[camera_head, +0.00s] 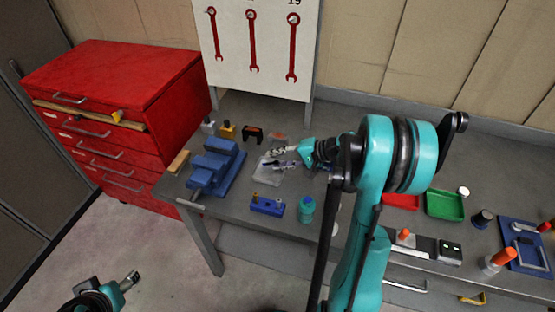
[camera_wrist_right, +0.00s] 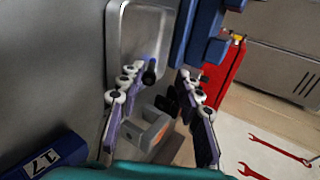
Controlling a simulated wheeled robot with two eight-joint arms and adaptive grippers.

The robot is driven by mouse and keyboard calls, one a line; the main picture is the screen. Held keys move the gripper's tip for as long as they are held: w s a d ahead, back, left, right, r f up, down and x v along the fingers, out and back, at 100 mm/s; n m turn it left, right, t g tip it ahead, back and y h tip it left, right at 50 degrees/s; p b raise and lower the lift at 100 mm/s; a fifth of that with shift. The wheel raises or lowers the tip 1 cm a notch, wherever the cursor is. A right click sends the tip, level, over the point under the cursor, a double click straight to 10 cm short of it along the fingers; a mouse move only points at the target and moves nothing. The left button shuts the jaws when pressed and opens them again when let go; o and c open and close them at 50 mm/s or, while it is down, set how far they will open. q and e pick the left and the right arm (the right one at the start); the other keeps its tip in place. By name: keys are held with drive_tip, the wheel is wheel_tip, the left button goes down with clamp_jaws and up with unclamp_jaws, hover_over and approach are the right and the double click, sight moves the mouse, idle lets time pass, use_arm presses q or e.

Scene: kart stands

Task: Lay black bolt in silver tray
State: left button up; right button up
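The silver tray (camera_head: 272,178) lies on the grey workbench to the right of the blue vise; it also shows at the top of the right wrist view (camera_wrist_right: 128,30). The black bolt (camera_wrist_right: 150,72) appears inside the tray, near its lower right corner in the right wrist view. In the head view it is too small to make out clearly. My right gripper (camera_head: 278,158) is over the tray. In its wrist view the fingers (camera_wrist_right: 158,84) are spread wide, apart from the bolt on both sides. My left gripper (camera_head: 132,278) is low at the left, away from the bench; its opening is unclear.
The blue vise (camera_head: 216,166) stands close left of the tray. A blue holder (camera_head: 266,206) and a teal bottle (camera_head: 306,209) stand in front. Small blocks, one black (camera_head: 252,132), stand behind. A green tray (camera_head: 444,204) and red tray (camera_head: 402,201) are at right.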

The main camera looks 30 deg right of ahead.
drive_tip(key=v, duration=1.2)
idle(0.4)
